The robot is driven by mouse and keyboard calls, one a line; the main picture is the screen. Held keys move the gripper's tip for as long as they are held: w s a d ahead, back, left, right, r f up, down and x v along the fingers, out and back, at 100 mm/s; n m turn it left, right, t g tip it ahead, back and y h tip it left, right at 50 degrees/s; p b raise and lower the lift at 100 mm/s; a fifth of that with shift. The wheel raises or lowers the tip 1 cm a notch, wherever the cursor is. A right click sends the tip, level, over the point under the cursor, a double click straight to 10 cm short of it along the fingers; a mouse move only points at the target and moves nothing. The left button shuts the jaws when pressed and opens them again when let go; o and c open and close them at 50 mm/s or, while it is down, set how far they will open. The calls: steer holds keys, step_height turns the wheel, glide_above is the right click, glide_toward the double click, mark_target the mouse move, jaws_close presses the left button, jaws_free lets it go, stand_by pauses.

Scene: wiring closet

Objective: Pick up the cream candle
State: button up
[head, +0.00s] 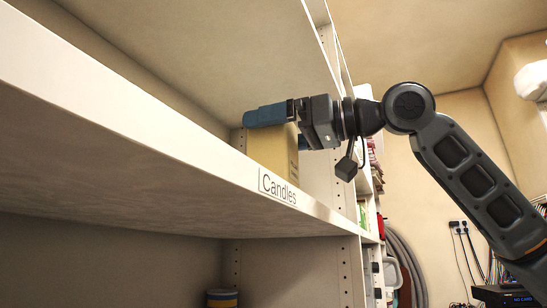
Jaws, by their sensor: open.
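The cream candle (272,153) is a pale yellow block-like shape on the shelf marked "Candles". The shelf's front edge hides its base, and my gripper covers its top. My gripper (272,126) is open and reaches in from the right at the candle's upper part. One blue finger lies across the near top of the candle. Only a small blue piece of the other finger shows, at the candle's right side. I cannot tell whether the fingers touch the candle.
The white shelf board (130,110) runs along the left, with a "Candles" label (278,188) on its edge. A blue and yellow round thing (222,298) sits on the shelf below. Further shelves with goods and a grey coiled hose (408,265) stand behind.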

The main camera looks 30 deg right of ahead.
jaws_close()
stand_by(1.0)
